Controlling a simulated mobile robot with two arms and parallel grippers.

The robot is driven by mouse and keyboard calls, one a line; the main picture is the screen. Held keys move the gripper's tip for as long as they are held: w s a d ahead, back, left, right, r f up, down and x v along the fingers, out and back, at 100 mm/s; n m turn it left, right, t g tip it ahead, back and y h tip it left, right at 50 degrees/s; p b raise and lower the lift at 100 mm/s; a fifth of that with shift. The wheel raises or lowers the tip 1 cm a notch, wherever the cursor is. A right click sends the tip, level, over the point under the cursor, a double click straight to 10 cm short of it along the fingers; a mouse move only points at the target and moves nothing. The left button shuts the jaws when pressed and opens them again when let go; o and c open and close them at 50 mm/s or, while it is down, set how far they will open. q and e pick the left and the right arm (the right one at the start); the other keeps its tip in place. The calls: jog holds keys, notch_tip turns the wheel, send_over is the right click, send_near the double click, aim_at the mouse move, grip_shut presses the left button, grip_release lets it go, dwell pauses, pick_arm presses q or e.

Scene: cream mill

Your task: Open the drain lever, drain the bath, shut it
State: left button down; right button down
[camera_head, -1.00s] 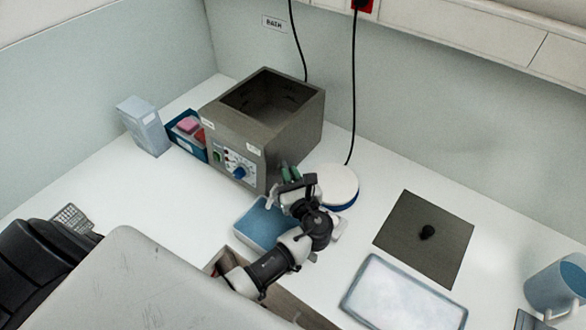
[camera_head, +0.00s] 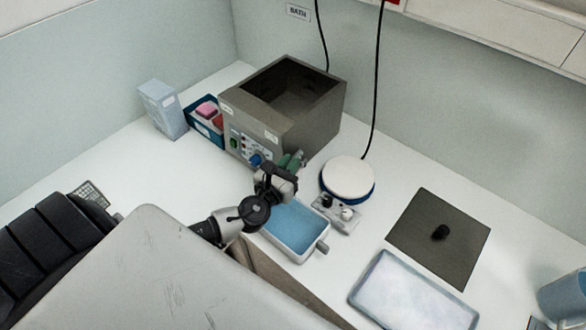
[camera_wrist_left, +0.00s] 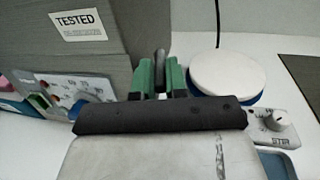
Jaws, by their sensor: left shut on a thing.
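The bath (camera_head: 310,125) is a grey metal box, open at the top, with dials on its front; the wrist view shows its side (camera_wrist_left: 75,45) with a TESTED label. Its inside is dark, and I cannot tell the liquid level. My left gripper (camera_head: 293,160) is at the bath's lower front right corner. In the wrist view its green fingers (camera_wrist_left: 160,78) are shut on a dark upright piece, apparently the drain lever (camera_wrist_left: 160,62). The outlet is hidden. A white tray (camera_head: 322,243) with a blue inside stands below and in front. My right gripper is not in view.
A round white-topped stirrer (camera_head: 348,174) stands close to the right of the gripper. A dark square lid with a knob (camera_head: 440,245) and a pale flat tray (camera_head: 410,295) lie further right. A blue-grey box (camera_head: 160,108) and a blue bin (camera_head: 203,125) stand left.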

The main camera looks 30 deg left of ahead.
pick_arm(q)
jog(key=shift+a+m+h+b, duration=0.15)
jog(key=shift+m+h+b, duration=0.2)
jog(key=shift+h, duration=0.35)
jog(key=c, duration=1.2)
grip_release()
jog(key=shift+r, duration=0.1)
jog(key=shift+o, duration=0.2)
jog(key=shift+a, duration=0.1)
